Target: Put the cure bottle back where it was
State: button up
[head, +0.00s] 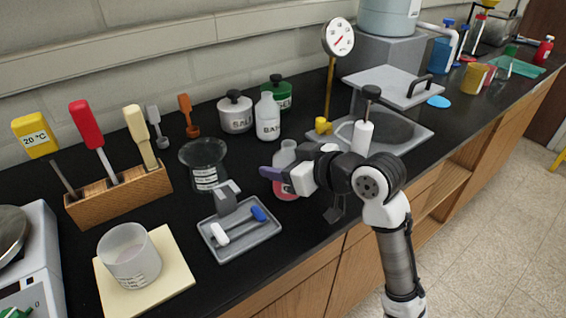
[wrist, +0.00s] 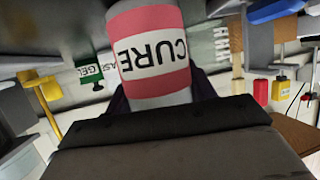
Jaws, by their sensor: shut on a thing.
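The cure bottle (head: 287,154) is a pale bottle with a pink lower part. It stands about upright in my gripper (head: 280,174), near the middle of the counter, with part of it hidden behind the jaws. In the wrist view the bottle (wrist: 152,55) fills the upper middle and shows a pink and white label reading CURE. My gripper is shut on the bottle. I cannot tell whether its base touches the counter.
A grey tray (head: 262,237) with a white and a blue piece lies just front-left. A glass bowl (head: 204,153) stands left, a white bottle (head: 267,113) behind. A hot plate with a lidded press and dial gauge (head: 338,38) is to the right.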

jog(key=shift+f, duration=0.2)
jog(key=o, duration=1)
jog(key=shift+o, duration=0.2)
jog(key=shift+r, duration=0.25)
jog(key=b+v, duration=0.2)
jog(key=v, duration=1)
jog(key=shift+b, duration=0.3)
